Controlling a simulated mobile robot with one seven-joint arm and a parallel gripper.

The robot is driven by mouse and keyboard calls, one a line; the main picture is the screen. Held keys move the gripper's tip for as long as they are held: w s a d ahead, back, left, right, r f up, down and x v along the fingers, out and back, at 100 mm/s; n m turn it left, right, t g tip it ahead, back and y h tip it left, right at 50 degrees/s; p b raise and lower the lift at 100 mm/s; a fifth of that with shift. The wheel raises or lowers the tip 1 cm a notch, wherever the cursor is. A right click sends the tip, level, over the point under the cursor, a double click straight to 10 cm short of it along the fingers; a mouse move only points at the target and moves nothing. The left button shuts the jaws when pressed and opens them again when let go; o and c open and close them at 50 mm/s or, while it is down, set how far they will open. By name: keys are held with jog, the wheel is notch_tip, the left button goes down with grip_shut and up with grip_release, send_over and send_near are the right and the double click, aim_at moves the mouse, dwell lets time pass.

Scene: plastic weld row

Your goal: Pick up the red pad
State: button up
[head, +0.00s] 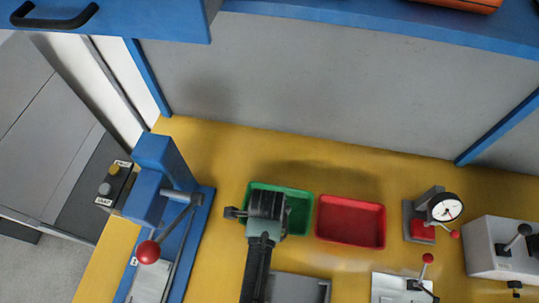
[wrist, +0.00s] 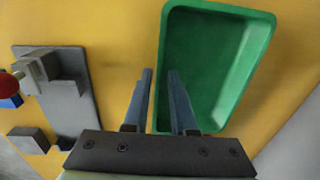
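A small red block (head: 423,231), which looks like the red pad, sits on the grey base of the dial gauge stand (head: 410,213) at the right in the head view. The dial partly covers it from above. My gripper (wrist: 160,75) is open, with a gap between its two fingers and nothing in it. In the head view my gripper (head: 268,205) is over the green tray (head: 307,212), well left of the red block. In the wrist view the green tray (wrist: 262,65) looks empty where it shows, and one finger overlaps its near side.
A red tray (head: 350,242) lies between the green tray and the gauge stand. A blue lever press (head: 160,190) stands at the left. A white box with a lever (head: 490,245) is at the far right. The yellow table (head: 215,145) is clear behind the trays.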

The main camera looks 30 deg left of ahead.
jog(key=shift+o, duration=0.2)
jog(key=shift+r, duration=0.1)
notch_tip(320, 180, up, 12)
jog(key=s, duration=0.1)
jog(key=shift+d+p, duration=0.15)
jog(key=shift+p, duration=0.15)
